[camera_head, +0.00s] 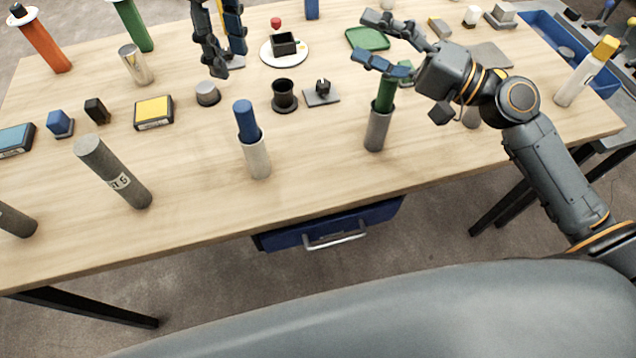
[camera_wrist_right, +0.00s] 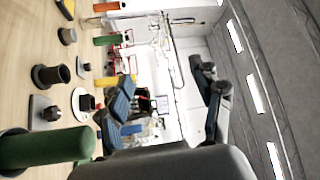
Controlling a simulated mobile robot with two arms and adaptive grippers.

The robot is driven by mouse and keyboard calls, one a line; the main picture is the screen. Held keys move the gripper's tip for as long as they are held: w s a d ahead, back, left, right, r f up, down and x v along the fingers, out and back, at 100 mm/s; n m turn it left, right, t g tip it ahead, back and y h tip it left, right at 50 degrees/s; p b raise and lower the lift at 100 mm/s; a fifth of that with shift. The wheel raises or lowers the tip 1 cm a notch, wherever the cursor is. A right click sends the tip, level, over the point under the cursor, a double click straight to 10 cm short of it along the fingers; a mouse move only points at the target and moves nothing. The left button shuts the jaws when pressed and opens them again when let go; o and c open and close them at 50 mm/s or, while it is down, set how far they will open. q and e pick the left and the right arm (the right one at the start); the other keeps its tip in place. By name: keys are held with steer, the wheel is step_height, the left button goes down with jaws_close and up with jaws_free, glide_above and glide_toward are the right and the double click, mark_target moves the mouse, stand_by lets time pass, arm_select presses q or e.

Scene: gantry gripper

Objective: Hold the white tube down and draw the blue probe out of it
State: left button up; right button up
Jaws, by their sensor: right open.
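The white tube (camera_head: 256,158) stands upright near the front middle of the table. The blue probe (camera_head: 246,120) sits in it, its upper part sticking out of the top. The white tube is not clear in that view.
A grey tube with a green probe (camera_head: 385,95) stands close below the right gripper; the green probe also shows in the right wrist view (camera_wrist_right: 45,148). A black cup (camera_head: 284,96) stands behind the white tube. A grey cylinder (camera_head: 113,172) stands left.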

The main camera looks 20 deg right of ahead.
steer(key=s+a+f+m, duration=0.6)
steer(key=a+f+m, duration=0.2)
steer(key=f+m, duration=0.25)
steer(key=m+h, duration=0.3)
steer(key=m, duration=0.8)
glide_toward(266, 162)
steer(key=shift+s+d+r, duration=0.15)
steer(key=shift+s+d, duration=0.35)
steer(key=shift+a+m, duration=0.15)
steer(key=shift+m, duration=0.1)
steer(key=x, duration=1.3)
steer(key=shift+w+a, duration=0.15)
steer(key=shift+w, duration=0.1)
steer(key=shift+c, duration=0.4)
